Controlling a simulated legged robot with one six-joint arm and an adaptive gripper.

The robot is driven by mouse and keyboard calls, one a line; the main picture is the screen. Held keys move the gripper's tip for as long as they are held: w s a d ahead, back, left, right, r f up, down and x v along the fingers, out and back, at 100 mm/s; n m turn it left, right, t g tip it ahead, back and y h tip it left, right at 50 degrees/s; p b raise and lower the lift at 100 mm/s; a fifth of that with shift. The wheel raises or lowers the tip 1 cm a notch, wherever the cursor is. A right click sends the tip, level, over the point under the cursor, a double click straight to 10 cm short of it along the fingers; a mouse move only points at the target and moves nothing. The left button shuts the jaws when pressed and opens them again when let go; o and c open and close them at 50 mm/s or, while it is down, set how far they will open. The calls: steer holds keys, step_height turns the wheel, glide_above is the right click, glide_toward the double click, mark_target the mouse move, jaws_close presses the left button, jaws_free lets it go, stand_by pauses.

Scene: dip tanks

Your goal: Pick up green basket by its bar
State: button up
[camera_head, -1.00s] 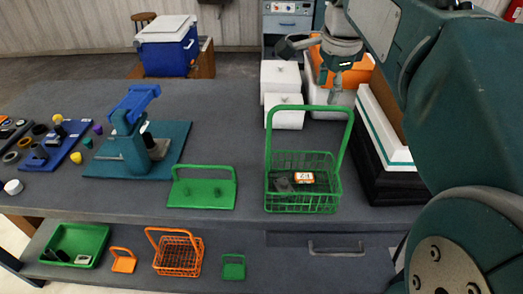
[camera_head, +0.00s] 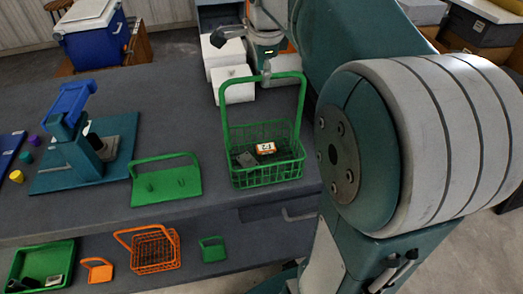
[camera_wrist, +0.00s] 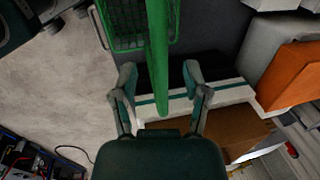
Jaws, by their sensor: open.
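The green basket (camera_head: 243,178) stands upright on the grey bench near its front edge, with its tall bar (camera_head: 302,100) raised. It holds a small dark block (camera_head: 245,160) and an orange-and-white labelled box (camera_head: 266,148). My gripper (camera_head: 266,74) is at the top of the bar in the head view. In the wrist view my gripper (camera_wrist: 158,78) is open, and the green bar (camera_wrist: 158,40) shows between its two fingers, with a gap on each side. The green basket mesh (camera_wrist: 122,25) lies at the top of that view. I cannot tell the exact depth between fingers and bar.
White boxes (camera_head: 234,92) stand behind the basket. A green plate with a handle (camera_head: 166,186) lies to its left, beyond it a blue press on a teal base (camera_head: 110,170). An orange basket (camera_head: 153,252) and a green tray (camera_head: 40,268) are on the lower shelf.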

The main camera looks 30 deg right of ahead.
steer(key=shift+w+d+f, duration=0.1)
steer(key=shift+d+f, duration=0.1)
steer(key=shift+f, duration=0.3)
steer(key=shift+w+d+f, duration=0.1)
steer(key=shift+d+f, duration=0.1)
steer(key=shift+f, duration=0.3)
steer(key=shift+c, duration=0.4)
steer(key=shift+a, duration=0.15)
jaws_close()
steer(key=shift+r, duration=0.1)
